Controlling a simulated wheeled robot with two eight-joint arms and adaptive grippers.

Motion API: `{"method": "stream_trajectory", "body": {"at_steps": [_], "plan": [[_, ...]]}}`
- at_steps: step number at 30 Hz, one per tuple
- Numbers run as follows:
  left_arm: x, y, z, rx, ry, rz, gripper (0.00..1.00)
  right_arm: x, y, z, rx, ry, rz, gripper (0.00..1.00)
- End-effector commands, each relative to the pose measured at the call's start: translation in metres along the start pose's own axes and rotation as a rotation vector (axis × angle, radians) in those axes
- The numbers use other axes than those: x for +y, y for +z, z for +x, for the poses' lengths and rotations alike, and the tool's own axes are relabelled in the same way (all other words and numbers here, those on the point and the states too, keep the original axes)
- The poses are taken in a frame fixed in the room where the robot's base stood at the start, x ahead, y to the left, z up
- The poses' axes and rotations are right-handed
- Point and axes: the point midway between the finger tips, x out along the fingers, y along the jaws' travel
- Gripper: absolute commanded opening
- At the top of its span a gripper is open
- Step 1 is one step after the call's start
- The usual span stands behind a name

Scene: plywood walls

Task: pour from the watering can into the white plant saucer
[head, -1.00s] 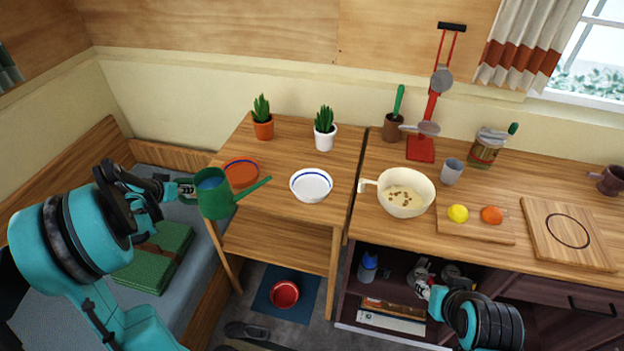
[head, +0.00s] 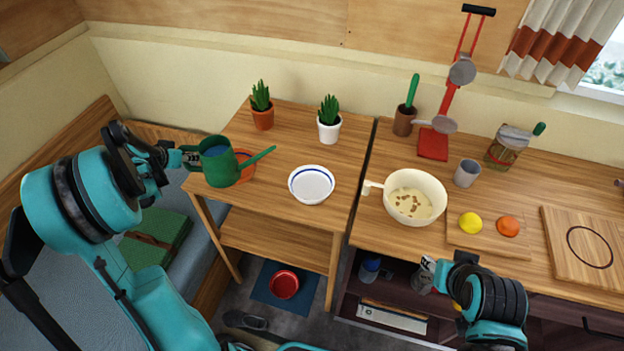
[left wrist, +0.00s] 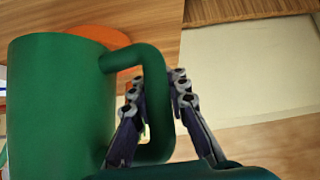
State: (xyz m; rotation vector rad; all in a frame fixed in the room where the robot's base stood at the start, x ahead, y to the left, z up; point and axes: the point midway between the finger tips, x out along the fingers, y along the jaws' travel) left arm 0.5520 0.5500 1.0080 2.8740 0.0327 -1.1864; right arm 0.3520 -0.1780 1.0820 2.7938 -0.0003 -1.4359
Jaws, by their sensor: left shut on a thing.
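The green watering can (head: 217,168) has blue water showing at its open top and a spout pointing right and slightly up. It is held close to upright over the left part of the small table. My left gripper (head: 190,157) is shut on its handle; in the left wrist view the fingers (left wrist: 158,100) sit on both sides of the green handle (left wrist: 155,60). The white plant saucer (head: 311,185), with a blue ring inside, lies on the table right of the spout tip, apart from it. My right gripper (head: 425,268) is low in front of the counter; its jaws are too small to read.
An orange saucer (head: 243,168) lies partly hidden behind the can. Two potted plants, one in terracotta (head: 262,117) and one in white (head: 329,130), stand at the back. A cream pan (head: 414,198) is on the counter to the right. Table around the white saucer is clear.

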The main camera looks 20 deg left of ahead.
Motion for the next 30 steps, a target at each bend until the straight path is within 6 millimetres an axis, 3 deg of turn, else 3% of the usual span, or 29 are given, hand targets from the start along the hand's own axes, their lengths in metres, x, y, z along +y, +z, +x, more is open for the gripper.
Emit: {"method": "stream_trajectory", "body": {"at_steps": [15,30], "plan": [[0.008,-0.02,-0.018,-0.02,-0.095,0.094,0.0,0.0,-0.016,-0.022,0.0,0.0,0.0,0.4],[0.011,-0.024,-0.021,-0.031,-0.137,0.134,0.0,0.0,-0.019,-0.026,0.0,0.0,0.0,0.4]]}}
